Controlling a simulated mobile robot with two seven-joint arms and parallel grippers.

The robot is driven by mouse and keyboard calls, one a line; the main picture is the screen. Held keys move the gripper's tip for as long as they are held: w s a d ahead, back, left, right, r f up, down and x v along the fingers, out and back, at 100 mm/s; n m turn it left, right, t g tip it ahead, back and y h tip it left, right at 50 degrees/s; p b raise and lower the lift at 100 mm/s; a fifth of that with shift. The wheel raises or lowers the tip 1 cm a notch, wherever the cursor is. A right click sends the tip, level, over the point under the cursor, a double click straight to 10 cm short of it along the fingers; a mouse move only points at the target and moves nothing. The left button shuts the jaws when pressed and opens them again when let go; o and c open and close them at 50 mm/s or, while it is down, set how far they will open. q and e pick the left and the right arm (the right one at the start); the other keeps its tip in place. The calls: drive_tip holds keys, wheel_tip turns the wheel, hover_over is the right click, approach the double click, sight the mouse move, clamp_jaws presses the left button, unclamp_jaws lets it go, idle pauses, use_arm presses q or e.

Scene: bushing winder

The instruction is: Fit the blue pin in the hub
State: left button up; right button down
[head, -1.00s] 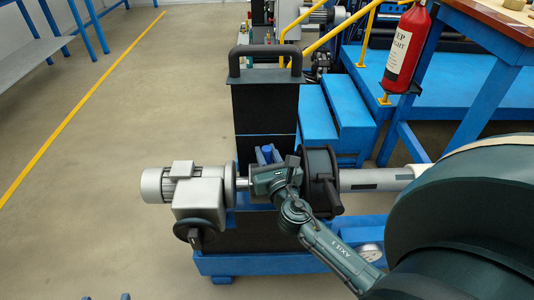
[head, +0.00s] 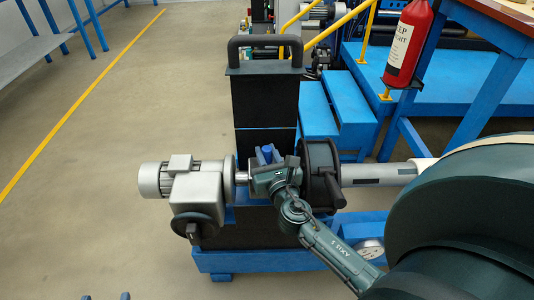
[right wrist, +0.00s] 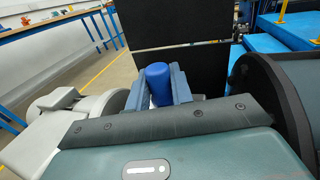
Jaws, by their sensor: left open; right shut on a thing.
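The blue pin (head: 267,151) is upright between the fingers of my right gripper (head: 268,157) in the head view. The right wrist view also shows the pin (right wrist: 158,84), with the blue-grey fingers closed on its sides. The gripper is over the winder, between the grey motor side and the black disc (head: 319,178). The hub cannot be made out clearly; my gripper and wrist cover that area, and the pin's lower end is hidden. My left gripper (head: 105,298) shows only as two blue fingertips, apart and empty, at the bottom edge.
The grey motor (head: 155,180) stands left of my right gripper, and a grey shaft (head: 377,176) runs right from the black disc. A tall black panel with a handle (head: 265,42) rises behind. Blue steps (head: 335,120) stand at the back right. The floor at left is clear.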

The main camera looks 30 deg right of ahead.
use_arm(q)
drive_tip(key=shift+f+b, duration=0.95)
drive_tip(key=shift+f, duration=0.15)
use_arm(e)
drive_tip(key=shift+f, duration=1.2)
use_arm(q)
drive_tip(key=shift+r, duration=0.1)
use_arm(e)
drive_tip(key=c, duration=1.1)
unclamp_jaws()
drive_tip(key=shift+r, duration=0.1)
drive_tip(key=shift+c, duration=0.2)
use_arm(q)
drive_tip(key=shift+s+a, duration=0.1)
